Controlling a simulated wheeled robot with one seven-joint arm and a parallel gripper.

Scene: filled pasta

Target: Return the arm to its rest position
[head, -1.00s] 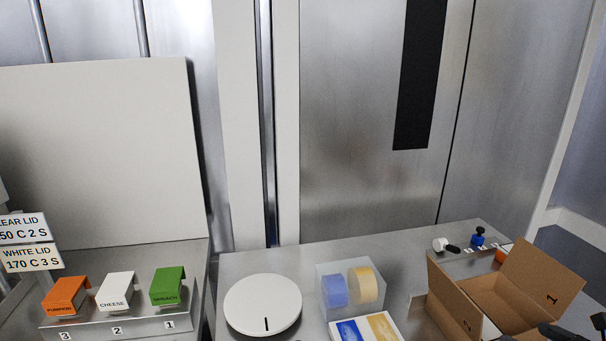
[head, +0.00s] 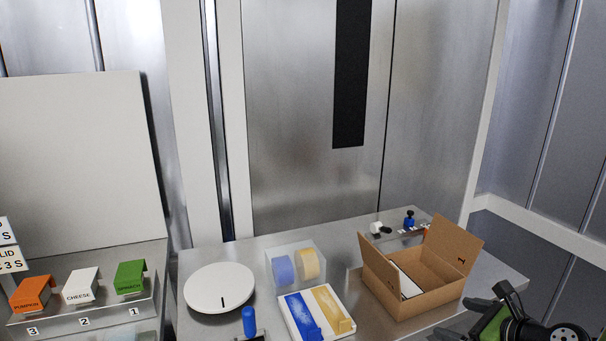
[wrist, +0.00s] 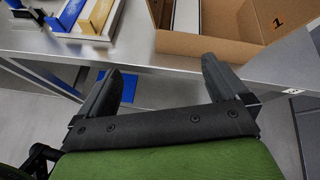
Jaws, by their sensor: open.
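My gripper (wrist: 160,88) is open and empty in the wrist view, its two dark fingers spread in front of the table's edge. In the head view my gripper (head: 478,318) shows at the bottom right, just right of and below the open cardboard box. The cardboard box (head: 425,292) stands on the metal table with its flaps up and something white inside. It also shows at the top of the wrist view (wrist: 215,45).
Orange, white and green boxes (head: 82,287) stand on a left shelf. Grey floor (wrist: 180,110) lies below the gripper.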

